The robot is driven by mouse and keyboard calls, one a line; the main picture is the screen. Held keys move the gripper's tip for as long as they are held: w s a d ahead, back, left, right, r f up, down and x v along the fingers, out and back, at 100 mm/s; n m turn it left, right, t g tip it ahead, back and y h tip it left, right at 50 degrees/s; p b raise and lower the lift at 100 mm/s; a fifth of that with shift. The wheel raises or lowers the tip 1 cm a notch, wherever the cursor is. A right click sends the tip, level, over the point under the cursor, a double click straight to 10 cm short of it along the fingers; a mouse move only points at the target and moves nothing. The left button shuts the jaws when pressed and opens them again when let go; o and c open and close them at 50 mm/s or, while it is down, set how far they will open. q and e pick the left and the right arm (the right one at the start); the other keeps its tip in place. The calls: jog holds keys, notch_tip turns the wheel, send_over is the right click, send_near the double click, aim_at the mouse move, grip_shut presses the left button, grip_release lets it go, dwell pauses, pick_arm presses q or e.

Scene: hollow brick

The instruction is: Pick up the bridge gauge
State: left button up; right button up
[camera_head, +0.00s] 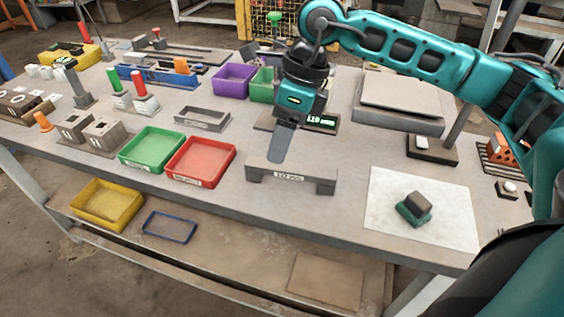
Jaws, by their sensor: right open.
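The bridge gauge (315,186) is a dark grey bar with a foot at each end and a pale label on its front face. It stands near the front edge of the workbench, right of the red tray. My right gripper (279,156) points down just above and behind the left half of the gauge. Only one broad grey finger shows clearly, its tip close to the gauge's top edge. The gripper is open with nothing seen in it. I cannot tell if it touches the gauge. My left gripper is not in view.
A red tray (229,153) and a green tray (179,141) stand to the left. A device with a lit green display (321,121) is behind the gripper. A white sheet (447,222) with a dark block (419,199) lies to the right. My right arm spans the upper right.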

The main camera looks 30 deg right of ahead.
jog(key=w+d+r+h, duration=0.1)
jog(key=d+h, duration=0.1)
jog(key=d, duration=0.2)
send_over(291, 167)
jog(key=shift+t, duration=0.3)
jog(key=f, duration=0.6)
jog(key=shift+d+f, duration=0.1)
jog(key=shift+d, duration=0.2)
jog(key=shift+a+f, duration=0.15)
jog(key=shift+f, duration=1.4)
jog(key=shift+a+f, duration=0.15)
jog(key=shift+f, duration=1.35)
jog(key=shift+c, duration=0.2)
jog(key=shift+r, duration=0.1)
grip_shut()
